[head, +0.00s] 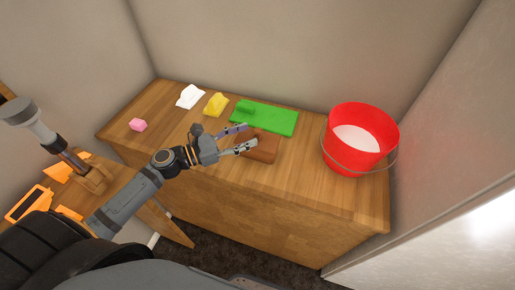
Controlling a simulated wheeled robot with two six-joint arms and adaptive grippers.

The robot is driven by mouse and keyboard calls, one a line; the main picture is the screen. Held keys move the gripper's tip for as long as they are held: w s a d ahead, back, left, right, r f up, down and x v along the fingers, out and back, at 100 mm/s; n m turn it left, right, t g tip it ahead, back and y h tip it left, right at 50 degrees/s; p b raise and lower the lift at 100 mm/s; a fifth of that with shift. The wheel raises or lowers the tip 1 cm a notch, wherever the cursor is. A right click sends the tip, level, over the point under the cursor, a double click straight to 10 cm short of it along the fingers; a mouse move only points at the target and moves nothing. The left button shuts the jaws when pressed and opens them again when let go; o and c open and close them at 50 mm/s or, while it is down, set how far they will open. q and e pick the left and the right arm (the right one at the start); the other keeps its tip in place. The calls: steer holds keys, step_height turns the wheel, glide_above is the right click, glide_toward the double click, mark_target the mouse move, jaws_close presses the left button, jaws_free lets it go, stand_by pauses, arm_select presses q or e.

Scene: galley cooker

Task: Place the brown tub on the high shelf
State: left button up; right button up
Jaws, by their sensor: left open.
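The brown tub (264,150) sits on the wooden counter, just in front of the green board. It looks low and box-like, and its left part is partly hidden by my gripper. My left gripper (249,136) reaches in from the left with its two fingers spread apart. The fingertips are over or beside the tub's upper left part; I cannot tell whether they touch it. My right gripper is not in view. I cannot make out a high shelf in this view.
A green board (275,120) lies behind the tub. A red bucket (350,160) with white contents stands at the right. White (190,96), yellow (216,104) and pink (138,125) items are on the left. The counter's (305,185) front middle is clear. Walls close in behind and right.

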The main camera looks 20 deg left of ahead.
mark_target(258, 130)
arm_select(q)
steer(key=x, duration=0.1)
steer(key=p+x, duration=0.1)
steer(key=x, duration=0.1)
steer(key=shift+w+d+r, duration=0.2)
steer(key=shift+w+d, duration=0.05)
steer(key=shift+w+d+f, duration=0.15)
steer(key=shift+w+d, duration=0.15)
steer(key=shift+d, duration=0.1)
jaws_close()
